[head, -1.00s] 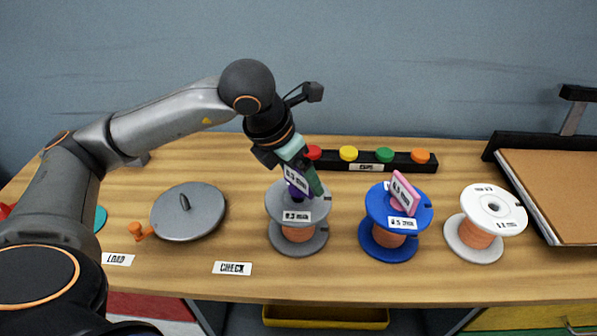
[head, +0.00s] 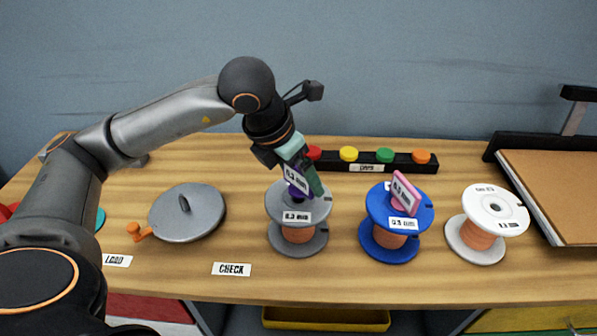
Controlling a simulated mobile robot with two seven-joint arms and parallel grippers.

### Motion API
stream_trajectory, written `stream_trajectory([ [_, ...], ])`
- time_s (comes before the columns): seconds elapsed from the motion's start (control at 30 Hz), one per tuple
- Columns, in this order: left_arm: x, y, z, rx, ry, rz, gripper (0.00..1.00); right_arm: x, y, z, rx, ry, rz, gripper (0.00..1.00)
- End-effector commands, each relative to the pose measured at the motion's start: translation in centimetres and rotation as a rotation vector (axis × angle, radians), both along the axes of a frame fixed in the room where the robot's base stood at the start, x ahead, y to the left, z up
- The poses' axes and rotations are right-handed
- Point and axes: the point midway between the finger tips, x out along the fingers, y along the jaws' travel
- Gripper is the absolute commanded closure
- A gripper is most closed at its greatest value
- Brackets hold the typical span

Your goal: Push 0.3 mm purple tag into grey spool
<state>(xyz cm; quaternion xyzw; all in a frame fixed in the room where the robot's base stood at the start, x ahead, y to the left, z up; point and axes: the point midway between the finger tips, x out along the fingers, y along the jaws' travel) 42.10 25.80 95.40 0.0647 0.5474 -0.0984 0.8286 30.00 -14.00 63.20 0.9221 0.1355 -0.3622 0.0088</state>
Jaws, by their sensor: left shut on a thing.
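The grey spool (head: 283,238) with copper wire stands upright on the table, a white 0.3 mm label on its top flange. The purple tag (head: 299,182) with a white label face is at the spool's top, over its centre. My left gripper (head: 306,172) comes down from above and is shut on the purple tag. Its fingers hide part of the tag. The tag's lower end meets the spool's hub area; how deep it sits I cannot tell. My right gripper is not in view.
A blue spool (head: 372,238) with a pink tag (head: 404,193) stands to the right, then a white spool (head: 478,203). A grey disc with an orange crank (head: 187,214) lies left. A black rack with coloured buttons (head: 400,160) is behind. LOAD and CHECK labels lie in front.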

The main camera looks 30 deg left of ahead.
Motion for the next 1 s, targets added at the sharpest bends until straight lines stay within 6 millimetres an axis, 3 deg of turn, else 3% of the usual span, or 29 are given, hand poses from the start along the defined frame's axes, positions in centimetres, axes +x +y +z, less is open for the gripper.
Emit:
stream_trajectory([
  [0.8,0.0,0.0,-2.5,0.000,0.000,0.000,0.60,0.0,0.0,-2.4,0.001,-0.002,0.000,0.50],
  [1.0,0.0,0.0,-2.4,0.000,0.002,0.000,0.60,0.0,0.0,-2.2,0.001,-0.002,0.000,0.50],
])
